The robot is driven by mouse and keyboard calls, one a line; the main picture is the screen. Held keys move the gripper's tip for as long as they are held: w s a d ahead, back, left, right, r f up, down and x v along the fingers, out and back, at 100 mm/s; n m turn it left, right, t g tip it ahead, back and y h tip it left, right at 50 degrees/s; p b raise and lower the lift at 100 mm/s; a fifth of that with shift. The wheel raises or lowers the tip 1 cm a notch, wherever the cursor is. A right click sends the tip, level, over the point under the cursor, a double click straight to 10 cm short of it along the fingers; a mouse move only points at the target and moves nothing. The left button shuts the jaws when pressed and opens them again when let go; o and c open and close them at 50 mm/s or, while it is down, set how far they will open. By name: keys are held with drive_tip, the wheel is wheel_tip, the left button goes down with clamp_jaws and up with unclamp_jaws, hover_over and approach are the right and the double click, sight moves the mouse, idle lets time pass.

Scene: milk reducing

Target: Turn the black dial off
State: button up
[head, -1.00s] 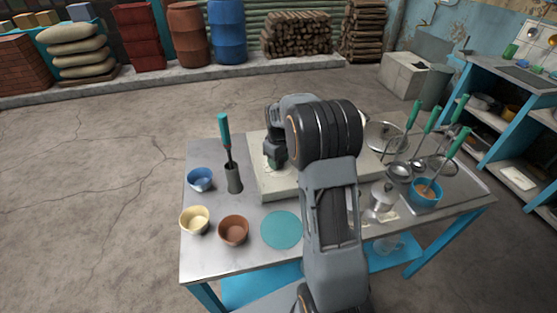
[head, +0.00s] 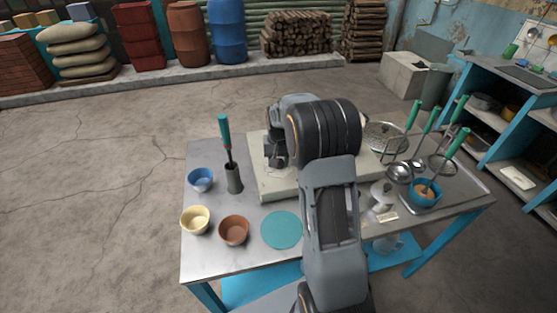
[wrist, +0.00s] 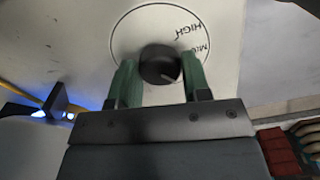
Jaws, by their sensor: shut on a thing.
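The black dial (wrist: 160,64) shows in the wrist view, on a pale panel inside a printed circle marked "HIGH". The other lettering is partly covered. My gripper (wrist: 160,78) has its two green fingers on either side of the dial and is shut on it. A light pointer line shows on the dial's lower right. In the head view my arm hides the dial. My gripper there is at the left part of the pale stove (head: 270,187) and mostly hidden behind the wrist.
A dark holder (head: 233,178) with a green-handled tool stands left of the stove. Blue (head: 200,179), cream (head: 195,220) and brown (head: 234,230) bowls and a teal disc (head: 281,230) lie near it.

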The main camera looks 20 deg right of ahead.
drive_tip(key=m, duration=0.6)
drive_tip(key=shift+m, duration=0.3)
idle(0.5)
drive_tip(key=o, duration=0.9)
drive_tip(key=shift+o, duration=0.2)
drive_tip(key=shift+r, duration=0.1)
wheel_tip(320, 180, up, 14)
idle(0.4)
